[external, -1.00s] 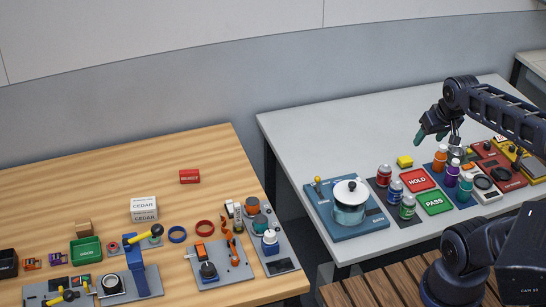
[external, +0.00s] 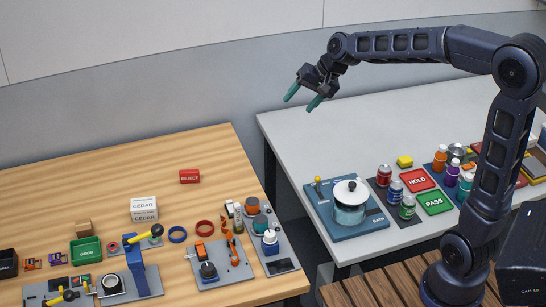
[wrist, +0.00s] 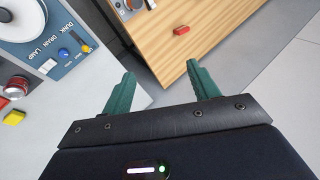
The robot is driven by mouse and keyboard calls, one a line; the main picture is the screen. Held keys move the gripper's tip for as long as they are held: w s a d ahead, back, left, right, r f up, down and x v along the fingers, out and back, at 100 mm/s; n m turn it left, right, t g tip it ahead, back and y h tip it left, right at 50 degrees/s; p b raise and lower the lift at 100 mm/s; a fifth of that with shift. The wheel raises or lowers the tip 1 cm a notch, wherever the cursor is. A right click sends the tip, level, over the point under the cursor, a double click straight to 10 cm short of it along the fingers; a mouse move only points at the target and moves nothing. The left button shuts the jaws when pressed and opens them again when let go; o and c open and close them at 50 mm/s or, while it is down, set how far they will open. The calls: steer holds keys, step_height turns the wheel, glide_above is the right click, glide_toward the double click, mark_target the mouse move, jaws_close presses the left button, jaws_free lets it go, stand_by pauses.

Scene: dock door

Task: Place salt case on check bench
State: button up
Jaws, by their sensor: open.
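No label that I can read says salt, so I cannot tell which thing is the salt case. A white case marked CEDAR (external: 144,215) sits on the wooden bench (external: 205,148). A grey-white bench (external: 400,125) stands to the right; which one is the check bench is not marked. My gripper (external: 303,98) is open and empty, held in the air near the left end of the grey-white bench. In the wrist view, its green fingers (wrist: 160,82) are spread apart with nothing between them.
A red REJECT block (external: 189,177) lies on the wooden bench, with fixtures, rings and a green bin (external: 86,250) nearer the front. The grey-white bench holds a pot (external: 350,202), several cans, and HOLD (external: 417,181) and PASS (external: 434,202) pads. Its back left is clear.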

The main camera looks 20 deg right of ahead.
mark_target(86, 224)
steer(key=w+a+f+m+g+y, duration=0.1)
steer(key=w+a+f+m+y, duration=0.2)
steer(key=a, duration=0.8)
steer(key=w+a+f+m+g, duration=0.1)
steer(key=w+a+f, duration=0.25)
steer(key=a, duration=0.75)
steer(key=w+a+f+m+g+y, duration=0.1)
steer(key=w+a+f+m+y, duration=0.3)
steer(key=a, duration=0.8)
steer(key=a+f+m, duration=0.2)
steer(key=a+f, duration=0.5)
steer(key=a, duration=0.1)
steer(key=s+a+f+m, duration=0.1)
steer(key=a+f+m, duration=0.2)
steer(key=a+f, duration=0.4)
steer(key=s+a+f+m, duration=0.1)
steer(key=a+f+m, duration=0.1)
steer(key=a+f, duration=0.6)
steer(key=shift+a+y, duration=0.4)
steer(key=shift+a, duration=0.4)
steer(key=shift+x, duration=5.35)
steer(key=shift+s, duration=0.1)
steer(key=c, duration=0.9)
